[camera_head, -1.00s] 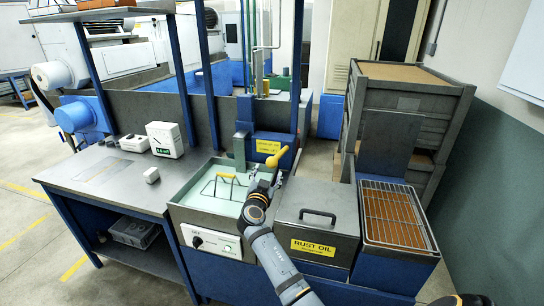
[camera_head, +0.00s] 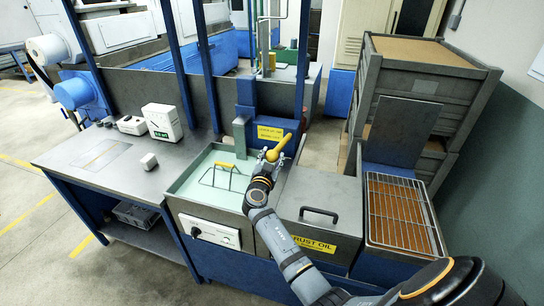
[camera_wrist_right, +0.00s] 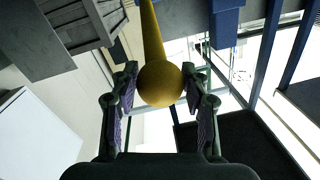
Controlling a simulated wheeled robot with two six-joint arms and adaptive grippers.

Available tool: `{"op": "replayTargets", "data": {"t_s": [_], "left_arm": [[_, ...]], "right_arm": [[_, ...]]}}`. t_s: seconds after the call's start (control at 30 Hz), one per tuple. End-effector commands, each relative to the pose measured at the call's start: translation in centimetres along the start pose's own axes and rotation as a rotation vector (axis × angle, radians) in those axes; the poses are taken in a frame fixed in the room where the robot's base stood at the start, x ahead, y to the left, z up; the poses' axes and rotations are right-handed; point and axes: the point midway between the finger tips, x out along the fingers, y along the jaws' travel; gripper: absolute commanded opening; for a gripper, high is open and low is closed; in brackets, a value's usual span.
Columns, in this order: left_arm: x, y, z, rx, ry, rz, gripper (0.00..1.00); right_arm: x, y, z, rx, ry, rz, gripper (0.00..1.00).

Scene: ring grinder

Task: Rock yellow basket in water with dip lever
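The dip lever (camera_head: 284,143) is a yellow rod with a ball knob (camera_head: 271,155), beside the tank's back right corner. My right gripper (camera_head: 267,163) is at the knob. In the right wrist view the gripper (camera_wrist_right: 160,100) has its fingers apart on both sides of the yellow knob (camera_wrist_right: 160,84), with a small gap visible at the left finger. The basket (camera_head: 222,178) is a wire frame with a yellow handle bar, standing in the pale green water (camera_head: 205,200) of the tank. Its lower part is hidden. My left gripper is not in view.
The lidded rust oil box (camera_head: 318,190) stands right of the tank, with a wire rack (camera_head: 398,212) further right. A blue post stands behind the lever.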

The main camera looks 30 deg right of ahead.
Motion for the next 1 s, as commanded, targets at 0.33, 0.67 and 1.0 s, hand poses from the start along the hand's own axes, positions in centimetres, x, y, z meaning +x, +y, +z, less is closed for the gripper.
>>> {"op": "replayTargets", "data": {"t_s": [0.33,0.67,1.0], "left_arm": [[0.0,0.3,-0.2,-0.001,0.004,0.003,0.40],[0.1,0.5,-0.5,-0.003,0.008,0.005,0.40],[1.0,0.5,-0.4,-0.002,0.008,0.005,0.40]], "right_arm": [[0.0,0.0,0.0,0.000,0.001,0.000,0.00],[1.4,-0.9,-3.7,0.005,0.010,-0.001,0.00],[5.3,-2.4,-10.3,0.003,0.010,-0.003,0.00]]}}
